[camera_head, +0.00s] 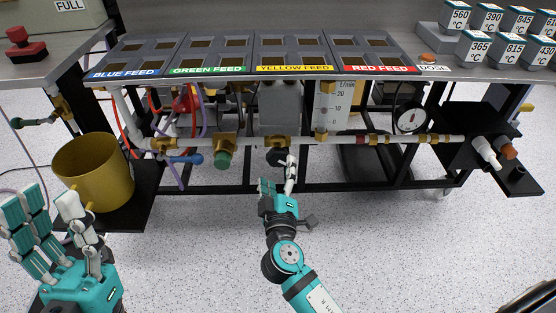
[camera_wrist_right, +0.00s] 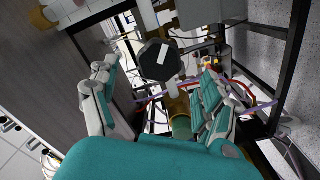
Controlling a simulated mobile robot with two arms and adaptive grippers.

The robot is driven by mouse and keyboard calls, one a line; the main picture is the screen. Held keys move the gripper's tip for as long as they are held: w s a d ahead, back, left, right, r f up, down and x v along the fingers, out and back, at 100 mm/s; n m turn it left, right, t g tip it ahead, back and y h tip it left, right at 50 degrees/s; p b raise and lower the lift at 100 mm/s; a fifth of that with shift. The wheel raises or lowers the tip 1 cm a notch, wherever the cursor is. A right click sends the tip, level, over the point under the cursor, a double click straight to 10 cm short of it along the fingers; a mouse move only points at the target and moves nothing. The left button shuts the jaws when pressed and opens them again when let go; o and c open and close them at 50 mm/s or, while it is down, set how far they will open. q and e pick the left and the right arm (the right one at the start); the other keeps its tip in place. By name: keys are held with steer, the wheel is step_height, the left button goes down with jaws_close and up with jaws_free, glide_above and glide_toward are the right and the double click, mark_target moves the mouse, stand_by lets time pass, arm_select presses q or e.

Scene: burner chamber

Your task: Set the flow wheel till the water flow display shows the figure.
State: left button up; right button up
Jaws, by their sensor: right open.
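The flow wheel appears to be the dark knob (camera_head: 279,157) on the brass pipe fitting under the bench. In the right wrist view it is a black many-sided knob (camera_wrist_right: 152,62) with a white mark. My right gripper (camera_head: 278,172) is open in front of it; the wrist view shows its fingers (camera_wrist_right: 155,76) spread to either side, with no clear contact. The water flow display (camera_head: 330,103) is an upright l/min scale right of the knob, with 10 and 20 legible; its reading is too small to tell. My left gripper (camera_head: 48,218) is open and empty at lower left.
A brass-coloured pot (camera_head: 95,172) stands on a low black shelf at left. A green knob (camera_head: 222,160) and a blue handle (camera_head: 185,159) sit left of the wheel. A round gauge (camera_head: 411,118) is at right. The bench overhangs the pipe; the floor in front is clear.

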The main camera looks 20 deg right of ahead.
steer(key=v, duration=0.5)
steer(key=shift+s, duration=0.1)
stand_by(0.3)
